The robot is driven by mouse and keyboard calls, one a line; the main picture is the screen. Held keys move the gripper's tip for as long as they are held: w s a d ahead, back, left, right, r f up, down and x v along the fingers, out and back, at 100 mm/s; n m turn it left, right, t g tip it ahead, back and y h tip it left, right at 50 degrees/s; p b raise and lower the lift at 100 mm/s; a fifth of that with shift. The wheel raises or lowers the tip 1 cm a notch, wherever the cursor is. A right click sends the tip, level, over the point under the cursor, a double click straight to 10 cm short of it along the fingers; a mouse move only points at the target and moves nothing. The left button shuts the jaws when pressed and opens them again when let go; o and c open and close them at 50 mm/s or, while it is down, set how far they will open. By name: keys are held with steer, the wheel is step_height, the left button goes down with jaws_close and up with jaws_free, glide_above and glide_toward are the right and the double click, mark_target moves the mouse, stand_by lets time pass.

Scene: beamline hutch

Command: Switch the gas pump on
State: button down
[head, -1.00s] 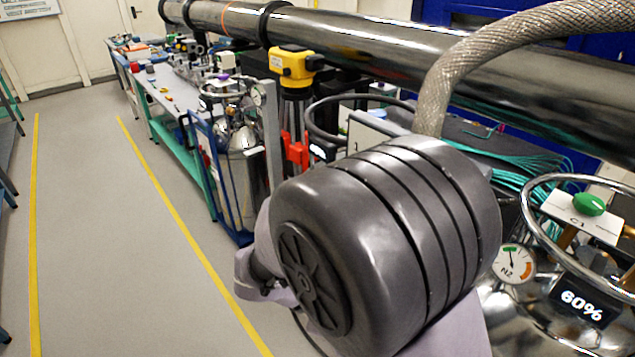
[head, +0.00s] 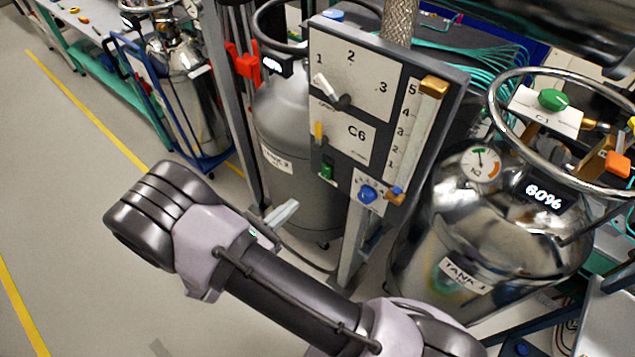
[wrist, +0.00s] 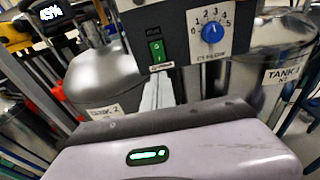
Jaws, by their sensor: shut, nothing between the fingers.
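A dark control panel with white faceplates (head: 385,75) stands between two tanks. A green rocker switch (head: 327,170) sits low on its left side and shows larger in the wrist view (wrist: 157,50). A small label is under it; I cannot read it, so I cannot tell if this is the gas pump's switch. A blue knob (head: 368,194) is to its right, also in the wrist view (wrist: 213,32). My gripper (head: 292,206) is shut and empty, in front of and below the panel. In the wrist view its pale fingers (wrist: 157,85) point up toward the switch.
A grey tank (head: 285,115) stands behind the panel's left. A shiny tank (head: 475,225) with a ring handle and a 60% display stands right. The panel also carries a selector lever (head: 338,97), a yellow lever (head: 319,132) and a slider (head: 433,86). Floor at left is clear.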

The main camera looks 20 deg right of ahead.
mark_target(325, 177)
steer(key=b+x, duration=0.2)
steer(key=x, duration=0.9)
steer(key=shift+w+d+f+b, duration=0.1)
steer(key=shift+w+d+b, duration=0.15)
steer(key=shift+d+b, duration=0.1)
steer(key=shift+w+d+f, duration=0.1)
steer(key=shift+d, duration=0.05)
steer(key=shift+s+a+f, duration=0.1)
steer(key=shift+s+a, duration=0.1)
steer(key=shift+a, duration=0.2)
steer(key=f+p+v, duration=0.1)
steer(key=f+v, duration=0.2)
steer(key=v, duration=1)
steer(key=shift+p, duration=0.35)
steer(key=shift+s+a, duration=0.1)
steer(key=shift+a, duration=0.05)
